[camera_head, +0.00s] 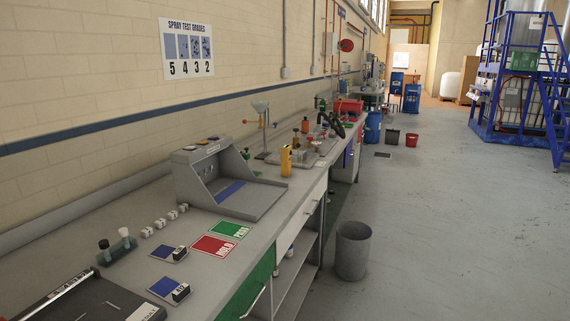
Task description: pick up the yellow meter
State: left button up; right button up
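The yellow meter (286,161) stands upright on the grey lab bench (277,207). It is just behind the right side of a grey angled test stand (210,177), near the bench's front edge. It is small in the view, and its front details are too small to read. Neither of my grippers shows in this view.
Green (227,229) and red (213,246) cards lie on the bench in front of the stand. A funnel on a stand (261,112) is behind the meter. A grey bin (353,250) stands on the floor beside the bench.

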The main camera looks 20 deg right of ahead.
aim_at(286, 158)
jog(key=i+l+u, duration=0.15)
jog(key=l+u, duration=0.2)
jog(key=i+l+u, duration=0.1)
jog(key=l+u, duration=0.6)
jog(key=i+j, duration=0.05)
jog(key=j, duration=0.05)
